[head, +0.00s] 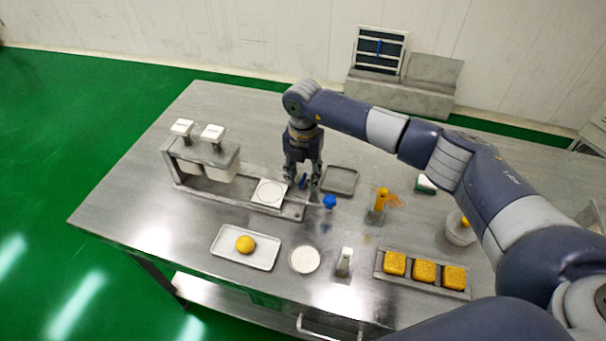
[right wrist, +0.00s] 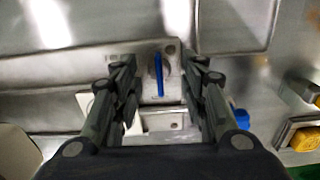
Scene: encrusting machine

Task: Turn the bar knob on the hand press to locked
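The hand press (head: 290,209) is the metal end of the long fixture on the steel table. My right gripper (head: 302,184) points down over the knob. Its fingers (right wrist: 162,72) are open, one on each side of the bar with gaps between. Whether the fingertips reach the bar's height is unclear. My left gripper is out of view.
A blue ball knob (head: 329,202) stands close to my right gripper. A shallow metal tray (head: 341,180) lies behind it. A yellow-handled tool (head: 380,200) and mooncake tray (head: 423,284) are right.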

